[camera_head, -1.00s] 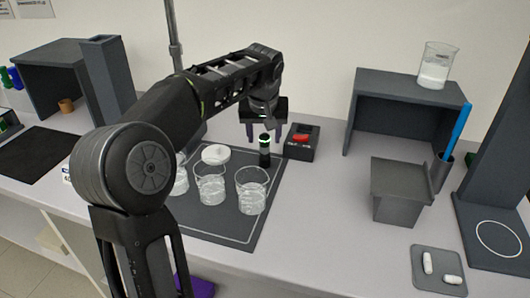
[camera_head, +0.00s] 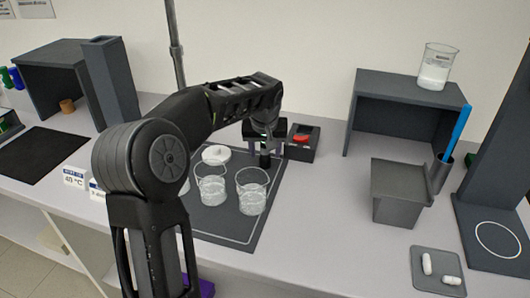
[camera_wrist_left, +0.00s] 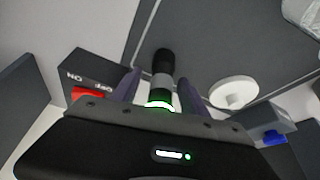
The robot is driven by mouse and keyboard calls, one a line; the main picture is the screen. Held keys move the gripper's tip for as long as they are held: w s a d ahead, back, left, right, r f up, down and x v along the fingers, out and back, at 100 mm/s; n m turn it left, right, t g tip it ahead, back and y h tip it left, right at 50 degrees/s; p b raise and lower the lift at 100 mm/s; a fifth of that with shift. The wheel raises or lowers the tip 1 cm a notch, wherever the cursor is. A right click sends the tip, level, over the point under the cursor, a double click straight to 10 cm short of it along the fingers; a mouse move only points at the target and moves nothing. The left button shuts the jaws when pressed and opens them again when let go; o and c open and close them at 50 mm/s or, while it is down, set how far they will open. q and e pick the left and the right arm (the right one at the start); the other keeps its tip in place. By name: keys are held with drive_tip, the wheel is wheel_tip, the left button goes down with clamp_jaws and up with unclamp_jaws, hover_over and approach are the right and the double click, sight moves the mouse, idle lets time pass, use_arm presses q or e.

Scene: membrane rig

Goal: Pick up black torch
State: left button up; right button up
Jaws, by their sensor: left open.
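The black torch (camera_head: 265,160) stands upright near the back right of the dark mat (camera_head: 232,225). In the left wrist view the torch (camera_wrist_left: 163,65) shows a black end, a grey band and a glowing green-white ring. My left gripper (camera_head: 265,149) is open and lowered over the torch. In the left wrist view its purple fingers (camera_wrist_left: 158,88) are on either side of the torch, with a gap on each side. The gripper body hides the torch's near end there. My right gripper is not in view.
A black switch box with a red rocker (camera_head: 301,138) stands close right of the torch. Glass beakers (camera_head: 251,191) and a round white lid (camera_head: 216,154) are on the mat. A grey shelf (camera_head: 405,105) stands at the right. The counter in front of the switch box is clear.

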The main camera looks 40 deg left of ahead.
use_arm(q)
drive_tip(key=shift+c, duration=0.5)
clamp_jaws()
idle(0.4)
